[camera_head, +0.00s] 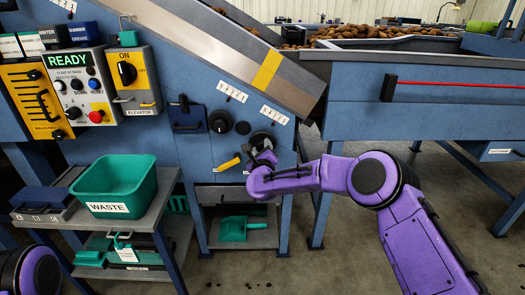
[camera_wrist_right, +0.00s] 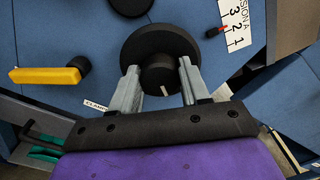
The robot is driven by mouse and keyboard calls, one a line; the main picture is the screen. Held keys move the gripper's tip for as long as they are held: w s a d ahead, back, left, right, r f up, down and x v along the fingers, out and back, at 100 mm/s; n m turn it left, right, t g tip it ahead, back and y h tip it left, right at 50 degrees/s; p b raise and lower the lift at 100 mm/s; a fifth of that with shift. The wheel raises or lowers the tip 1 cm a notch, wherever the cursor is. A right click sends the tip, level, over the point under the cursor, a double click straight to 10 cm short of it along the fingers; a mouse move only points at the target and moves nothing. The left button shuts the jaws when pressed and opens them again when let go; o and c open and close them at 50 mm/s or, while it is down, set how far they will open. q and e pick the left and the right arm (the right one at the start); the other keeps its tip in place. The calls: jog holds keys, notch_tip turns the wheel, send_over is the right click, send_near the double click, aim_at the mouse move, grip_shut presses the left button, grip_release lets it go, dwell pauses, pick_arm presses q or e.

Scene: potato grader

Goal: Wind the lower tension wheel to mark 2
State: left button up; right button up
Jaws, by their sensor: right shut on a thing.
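The lower tension wheel (camera_wrist_right: 150,42) is a black disc with a raised hub (camera_wrist_right: 158,72) on the blue machine panel. It also shows in the head view (camera_head: 262,139), partly behind my gripper. My right gripper (camera_wrist_right: 160,84) is shut on the hub, one grey finger on each side; it shows in the head view too (camera_head: 262,160). A white line marks the hub's lower side. The white scale (camera_wrist_right: 236,28) beside it reads 3, 2, 1 downward. A red pointer (camera_wrist_right: 216,32) sits at its left edge, with its tip close to the 2. My left gripper is out of view.
A yellow lever (camera_head: 230,163) sticks out left of the wheel. A green waste bin (camera_head: 114,189) stands on a cart at left. A sloped chute (camera_head: 225,55) runs above.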

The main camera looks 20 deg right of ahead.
jog(key=shift+f+n+p, duration=0.15)
jog(key=shift+n+p, duration=0.15)
jog(key=shift+n, duration=3.3)
jog(key=o, duration=1.1)
jog(key=shift+c, duration=0.2)
jog(key=v, duration=1)
jog(key=shift+s+p, duration=0.3)
jog(key=shift+a, duration=0.1)
